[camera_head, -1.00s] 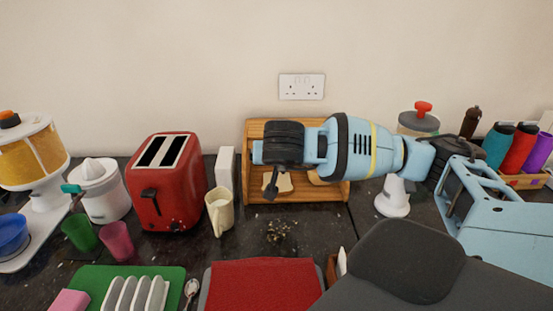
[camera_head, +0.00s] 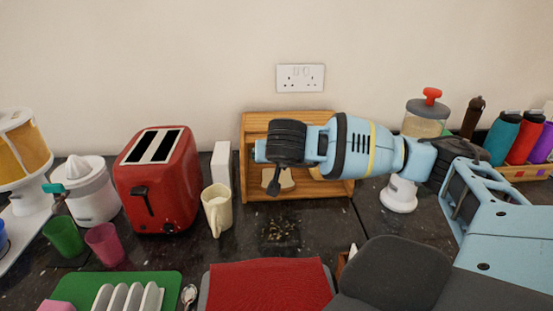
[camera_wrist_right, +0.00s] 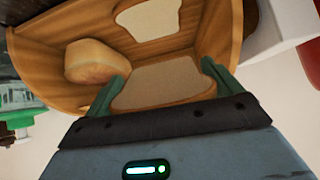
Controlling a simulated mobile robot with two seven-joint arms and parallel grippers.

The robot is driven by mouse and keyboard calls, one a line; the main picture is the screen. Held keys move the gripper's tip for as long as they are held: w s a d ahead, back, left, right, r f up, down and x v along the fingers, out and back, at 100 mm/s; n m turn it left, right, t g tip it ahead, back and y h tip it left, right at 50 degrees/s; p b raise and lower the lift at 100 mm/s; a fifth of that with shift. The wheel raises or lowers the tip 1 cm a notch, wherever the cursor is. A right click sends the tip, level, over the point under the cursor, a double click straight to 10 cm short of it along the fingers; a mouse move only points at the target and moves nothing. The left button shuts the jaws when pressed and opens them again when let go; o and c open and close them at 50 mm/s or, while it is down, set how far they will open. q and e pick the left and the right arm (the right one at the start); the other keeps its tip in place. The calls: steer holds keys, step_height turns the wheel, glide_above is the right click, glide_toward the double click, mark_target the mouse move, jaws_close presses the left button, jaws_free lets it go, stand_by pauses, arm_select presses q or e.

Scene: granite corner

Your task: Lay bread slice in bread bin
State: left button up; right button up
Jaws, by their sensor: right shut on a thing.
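The wooden bread bin (camera_head: 347,188) stands open-fronted against the wall behind the counter. It also fills much of the right wrist view (camera_wrist_right: 35,58). My right gripper (camera_wrist_right: 163,78) is shut on a bread slice (camera_wrist_right: 165,84), held between its green fingers at the bin's opening. I cannot tell whether this slice touches the bin floor. Another bread slice (camera_wrist_right: 150,18) and a rounded bread piece (camera_wrist_right: 95,61) are inside the bin. In the head view my right gripper (camera_head: 273,184) is in front of the bin, its arm hiding much of the interior. My left gripper is out of view.
A white box (camera_head: 221,163), a cream jug (camera_head: 217,209) and a red toaster (camera_head: 159,185) stand left of the bin. A red-topped canister (camera_head: 427,118) is to its right. Dark crumbs (camera_head: 281,230) lie on the counter in front, behind a red cloth (camera_head: 268,284).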

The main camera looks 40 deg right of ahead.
steer(key=shift+b+x, duration=1)
steer(key=shift+x, duration=1.15)
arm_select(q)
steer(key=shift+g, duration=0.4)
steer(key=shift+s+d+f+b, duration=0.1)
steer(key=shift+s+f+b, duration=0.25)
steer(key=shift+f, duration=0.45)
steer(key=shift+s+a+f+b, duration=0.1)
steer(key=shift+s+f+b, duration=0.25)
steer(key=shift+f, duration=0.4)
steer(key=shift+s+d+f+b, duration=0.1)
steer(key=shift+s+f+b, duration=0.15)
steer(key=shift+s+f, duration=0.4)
arm_select(e)
steer(key=shift+x, duration=2.05)
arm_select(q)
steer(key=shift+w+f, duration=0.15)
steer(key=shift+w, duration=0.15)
arm_select(e)
steer(key=shift+s+f, duration=0.1)
